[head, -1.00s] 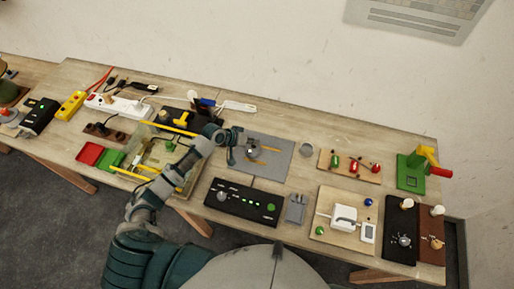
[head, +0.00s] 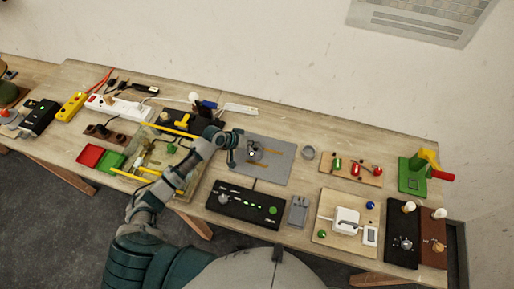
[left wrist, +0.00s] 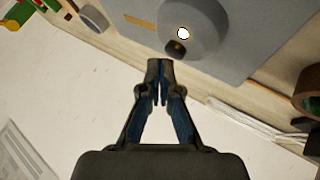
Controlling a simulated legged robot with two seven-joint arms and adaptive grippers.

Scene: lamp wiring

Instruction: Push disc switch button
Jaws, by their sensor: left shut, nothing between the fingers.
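The disc switch (head: 256,149) is a round grey disc on a grey board (head: 277,172) in the middle of the table. In the left wrist view the disc (left wrist: 205,22) shows a bright white spot and a dark button (left wrist: 176,47) near its rim. My left gripper (head: 233,158) is at the left side of the disc in the head view. In the left wrist view my left gripper (left wrist: 160,63) is shut and empty, its tips just short of the dark button. I cannot tell whether they touch. My right gripper is not in view.
A black panel with a knob and green lights (head: 243,205) lies in front of the grey board. A yellow-edged clear box (head: 150,178) lies under my left arm. A small grey cup (head: 308,153) and a board with coloured parts (head: 351,168) stand to the right.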

